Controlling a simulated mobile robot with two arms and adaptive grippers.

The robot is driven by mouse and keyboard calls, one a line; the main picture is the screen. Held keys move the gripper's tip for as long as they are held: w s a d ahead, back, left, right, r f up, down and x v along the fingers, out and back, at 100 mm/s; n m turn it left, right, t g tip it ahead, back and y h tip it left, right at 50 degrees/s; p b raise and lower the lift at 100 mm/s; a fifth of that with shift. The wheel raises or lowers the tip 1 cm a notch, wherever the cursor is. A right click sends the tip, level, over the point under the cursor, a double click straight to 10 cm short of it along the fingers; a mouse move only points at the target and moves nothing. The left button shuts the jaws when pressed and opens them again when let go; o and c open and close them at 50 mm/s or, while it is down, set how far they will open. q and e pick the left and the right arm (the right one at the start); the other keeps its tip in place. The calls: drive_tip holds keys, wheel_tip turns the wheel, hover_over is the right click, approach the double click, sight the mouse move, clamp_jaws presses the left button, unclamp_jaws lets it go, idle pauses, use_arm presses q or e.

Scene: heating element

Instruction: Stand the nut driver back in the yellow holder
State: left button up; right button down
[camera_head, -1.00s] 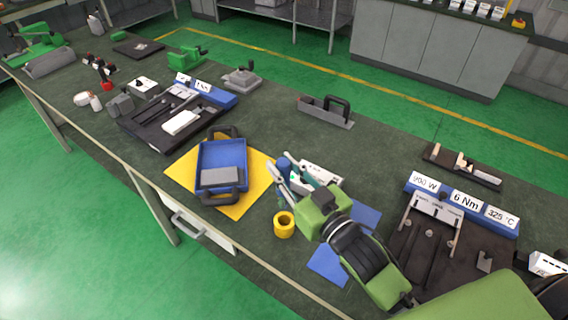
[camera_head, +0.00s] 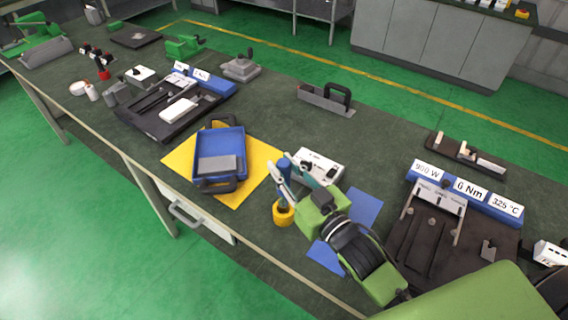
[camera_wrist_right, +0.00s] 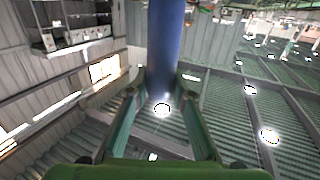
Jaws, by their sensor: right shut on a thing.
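The nut driver has a blue handle (camera_head: 284,169), held upright between the fingers of my right gripper (camera_head: 290,172). In the right wrist view the blue handle (camera_wrist_right: 165,45) rises between both green fingers (camera_wrist_right: 162,105). The yellow holder (camera_head: 284,218) is a short round cup on the bench, right below the gripper. The driver's thin lower part shows at the holder's opening. How deep it sits inside cannot be told. My left gripper is in neither view.
A blue tray (camera_head: 232,143) stands on a yellow mat (camera_head: 262,165) left of the holder. A white switch box (camera_head: 322,166) stands close behind the gripper. A blue mat (camera_head: 362,208) and a dark fixture (camera_head: 405,255) lie to the right. The bench's front edge is near the holder.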

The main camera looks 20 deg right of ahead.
drive_tip(key=shift+f, duration=0.35)
drive_tip(key=shift+p, duration=0.65)
idle(1.6)
drive_tip(key=shift+f+b, duration=1.85)
drive_tip(key=shift+f, duration=1.15)
drive_tip(key=c, duration=1.7)
unclamp_jaws()
drive_tip(key=shift+f, duration=0.2)
drive_tip(key=shift+s, duration=0.1)
drive_tip(key=v, duration=1.2)
drive_tip(key=shift+r, duration=0.2)
